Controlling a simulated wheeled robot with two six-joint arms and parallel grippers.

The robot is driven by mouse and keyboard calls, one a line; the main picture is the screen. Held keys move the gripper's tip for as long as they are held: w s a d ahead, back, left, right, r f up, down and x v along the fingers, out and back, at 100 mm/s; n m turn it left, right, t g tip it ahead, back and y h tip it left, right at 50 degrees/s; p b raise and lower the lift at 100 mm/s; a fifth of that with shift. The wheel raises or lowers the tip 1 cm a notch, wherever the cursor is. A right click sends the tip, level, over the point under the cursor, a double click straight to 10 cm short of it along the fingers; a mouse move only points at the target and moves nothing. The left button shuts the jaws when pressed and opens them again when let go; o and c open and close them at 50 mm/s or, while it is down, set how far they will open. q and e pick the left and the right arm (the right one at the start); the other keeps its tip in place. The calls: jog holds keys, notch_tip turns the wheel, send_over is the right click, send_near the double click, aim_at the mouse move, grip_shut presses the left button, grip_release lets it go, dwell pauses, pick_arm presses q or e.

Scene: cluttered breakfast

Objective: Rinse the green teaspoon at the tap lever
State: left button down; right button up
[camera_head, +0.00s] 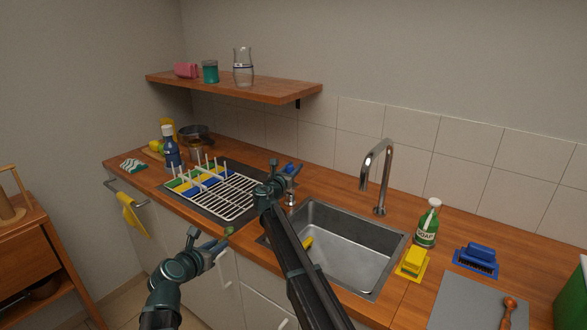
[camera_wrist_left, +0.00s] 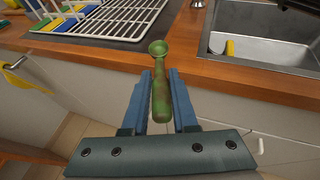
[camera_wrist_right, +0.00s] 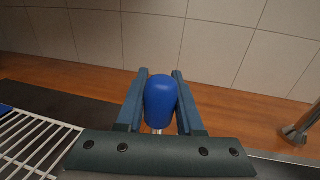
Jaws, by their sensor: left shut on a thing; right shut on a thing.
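The green teaspoon (camera_head: 229,230) is in my left gripper (camera_head: 219,245), which is shut on its handle in front of the counter edge. In the left wrist view the teaspoon (camera_wrist_left: 160,85) points away from me, its bowl at the far end. My right gripper (camera_head: 283,180) is shut on the blue knob of the tap lever (camera_head: 289,169), left of the sink's back corner. The blue knob (camera_wrist_right: 160,100) stands between its fingers in the right wrist view. The chrome tap (camera_head: 377,168) curves over the sink (camera_head: 350,245). No water shows from its spout.
The white dish rack (camera_head: 235,198) with coloured items stands left of the sink. A yellow object (camera_head: 308,242) lies in the sink, partly behind my right arm.

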grip_shut()
dwell(0.9)
pick_arm(q)
jog(key=shift+f+b, duration=0.3)
jog(key=shift+b, duration=0.05)
pick_arm(e)
jog(key=shift+s+f, duration=0.1)
jog(key=shift+f, duration=0.05)
pick_arm(q)
notch_tip(320, 180, down, 2)
jog(key=shift+f+b, duration=0.1)
jog(key=shift+b, duration=0.9)
pick_arm(e)
jog(key=shift+s+a+t+h, duration=0.2)
jog(key=shift+t+h, duration=0.1)
jog(key=shift+t, duration=0.2)
jog(key=shift+s+a+b, duration=0.1)
jog(key=shift+s+b, duration=0.05)
jog(key=shift+b, duration=0.15)
jog(key=shift+s+a+r+n+t, duration=0.2)
jog(key=shift+r+n+t, duration=0.1)
jog(key=shift+r+t, duration=0.1)
pick_arm(q)
jog(key=shift+s+a+f, duration=0.35)
jog(key=shift+s, duration=0.15)
